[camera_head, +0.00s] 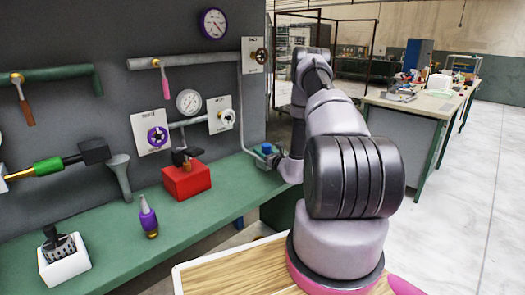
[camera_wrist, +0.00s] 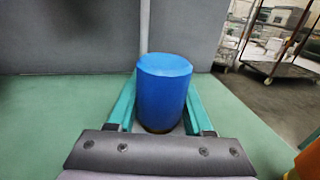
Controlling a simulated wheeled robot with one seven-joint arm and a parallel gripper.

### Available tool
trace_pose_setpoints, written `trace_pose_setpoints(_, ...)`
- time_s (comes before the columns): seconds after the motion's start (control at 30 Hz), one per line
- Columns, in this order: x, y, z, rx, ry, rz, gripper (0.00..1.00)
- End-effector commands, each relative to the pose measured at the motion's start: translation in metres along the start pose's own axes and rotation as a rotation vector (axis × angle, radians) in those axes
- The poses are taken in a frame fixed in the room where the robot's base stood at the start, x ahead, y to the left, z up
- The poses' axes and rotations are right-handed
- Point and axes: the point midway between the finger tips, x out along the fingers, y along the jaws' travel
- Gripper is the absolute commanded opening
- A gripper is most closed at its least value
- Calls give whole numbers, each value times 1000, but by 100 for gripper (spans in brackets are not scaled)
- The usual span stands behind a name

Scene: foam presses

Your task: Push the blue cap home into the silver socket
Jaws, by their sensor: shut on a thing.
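The blue cap (camera_wrist: 163,92) stands upright between the teal fingers of my gripper (camera_wrist: 161,104) in the wrist view. The fingers are shut on it, one along each side. A thin brownish edge shows at the foot of the cap. In the head view the blue cap (camera_head: 266,148) is a small spot at the right end of the green bench, beside my gripper (camera_head: 272,158). I cannot make out the silver socket in either view; the cap and gripper may hide it.
The green bench (camera_head: 105,225) runs along a dark panel with pipes and gauges. A thin grey pipe (camera_wrist: 144,25) stands behind the cap. A red box (camera_head: 186,182), a purple bottle (camera_head: 148,217) and a white holder (camera_head: 64,262) stand farther left. Bare bench surrounds the cap.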

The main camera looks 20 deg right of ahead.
Motion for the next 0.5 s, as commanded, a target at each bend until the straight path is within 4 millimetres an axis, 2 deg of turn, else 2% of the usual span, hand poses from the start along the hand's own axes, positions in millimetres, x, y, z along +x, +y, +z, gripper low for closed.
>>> trace_pose_setpoints(0.17, 0, 0, -4, 0, -1, 0, 0)
trace_pose_setpoints(0.2, 0, 0, -4, 0, -1, 0, 55)
trace_pose_setpoints(0.27, 0, 0, -4, 0, -1, 0, 78)
trace_pose_setpoints(0.3, 0, 0, -4, 0, -1, 0, 86)
trace_pose_setpoints(0.5, 0, 0, -4, 0, -1, 0, 86)
